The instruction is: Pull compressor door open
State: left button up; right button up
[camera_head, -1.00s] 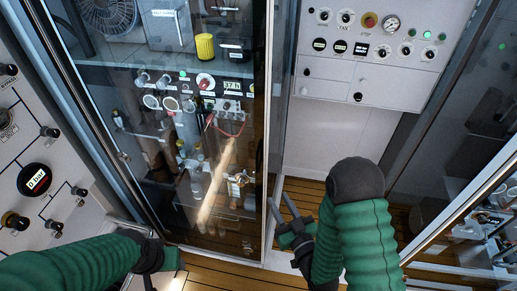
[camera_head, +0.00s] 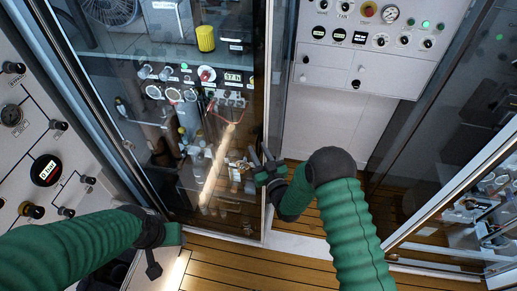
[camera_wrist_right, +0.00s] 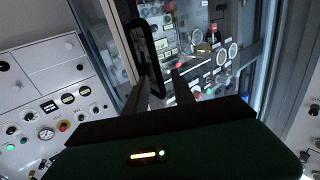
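The glass compressor door (camera_head: 268,120) stands in front of the equipment cabinet, with its light metal edge running down the middle of the head view. In the right wrist view, a black loop-shaped handle (camera_wrist_right: 143,48) stands out from the door. My right gripper (camera_head: 263,156) is at the door's edge, with its fingers apart. In the right wrist view the gripper (camera_wrist_right: 165,78) has its left finger close to the handle's lower end; contact cannot be told. The right finger is clear of the handle. My left gripper (camera_head: 162,252) is low at the left, its fingers unclear.
A white control panel (camera_head: 375,55) with knobs and a gauge is right of the door. A grey gauge panel (camera_head: 35,150) is at far left. Another glass door (camera_head: 450,200) stands at right. The wooden floor (camera_head: 240,265) is open below.

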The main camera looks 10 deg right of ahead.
grip_shut()
jog(key=shift+s, duration=0.1)
dwell(1.3)
